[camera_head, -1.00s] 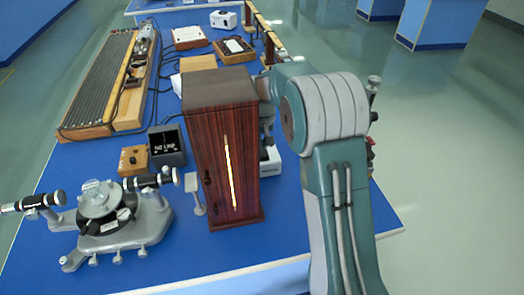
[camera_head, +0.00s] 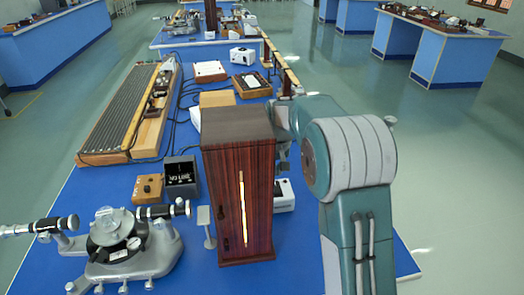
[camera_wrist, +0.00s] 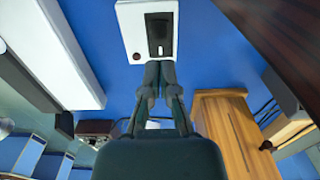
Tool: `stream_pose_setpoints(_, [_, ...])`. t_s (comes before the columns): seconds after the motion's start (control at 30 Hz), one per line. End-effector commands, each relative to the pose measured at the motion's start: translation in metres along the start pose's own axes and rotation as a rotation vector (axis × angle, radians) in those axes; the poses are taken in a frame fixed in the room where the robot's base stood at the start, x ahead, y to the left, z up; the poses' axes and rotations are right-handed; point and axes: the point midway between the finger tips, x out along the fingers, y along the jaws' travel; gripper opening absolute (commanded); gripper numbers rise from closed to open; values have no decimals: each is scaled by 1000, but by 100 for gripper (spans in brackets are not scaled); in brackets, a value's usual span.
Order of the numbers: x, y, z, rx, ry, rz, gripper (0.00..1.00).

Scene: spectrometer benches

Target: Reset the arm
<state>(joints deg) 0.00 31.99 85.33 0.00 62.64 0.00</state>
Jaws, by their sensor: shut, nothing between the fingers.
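My arm (camera_head: 345,150) rises at the right of the head view and bends away behind the dark wooden cabinet. My gripper (camera_wrist: 160,66) shows in the wrist view, with its two fingers together and nothing between them. Its tips lie in the picture just below a white device (camera_wrist: 138,45) with a black panel and a small red spot. I cannot tell whether they touch it. In the head view the cabinet hides the gripper's fingers.
The wooden cabinet (camera_head: 238,200) stands close left of my arm. A grey spectrometer (camera_head: 125,250) sits at the front left of the blue bench. A white box (camera_head: 284,196) is partly hidden behind the cabinet. Open floor (camera_head: 440,190) lies to the right.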

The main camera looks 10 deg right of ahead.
Motion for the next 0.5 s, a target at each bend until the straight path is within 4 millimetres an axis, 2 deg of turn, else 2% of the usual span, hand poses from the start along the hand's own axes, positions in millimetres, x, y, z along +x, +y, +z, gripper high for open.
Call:
stream_pose_setpoints(0.17, [-7, 0, 4, 0, 9, 0, 0])
stream_pose_setpoints(0.5, [-68, 0, 53, 0, 95, 0, 0])
